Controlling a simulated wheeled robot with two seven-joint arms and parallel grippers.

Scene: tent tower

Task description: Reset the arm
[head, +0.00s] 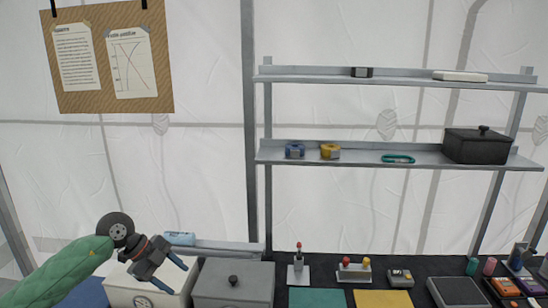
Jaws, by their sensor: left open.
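My left arm, in a green sleeve, comes in at the lower left of the head view. My left gripper (176,277) is open, its two blue-tipped fingers apart with nothing seen between them. It shows in front of a white box with a dial (128,292) and close to the left side of a grey lidded box (232,284). I cannot tell whether it touches either. My right gripper is not in view.
A shelf rack (360,154) holds tape rolls, a green carabiner and a black lidded box (477,147). Below, the dark table bears a stand with a red-topped item (298,268), a two-knob stand (354,270), coloured mats and small devices. A corkboard (110,60) hangs upper left.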

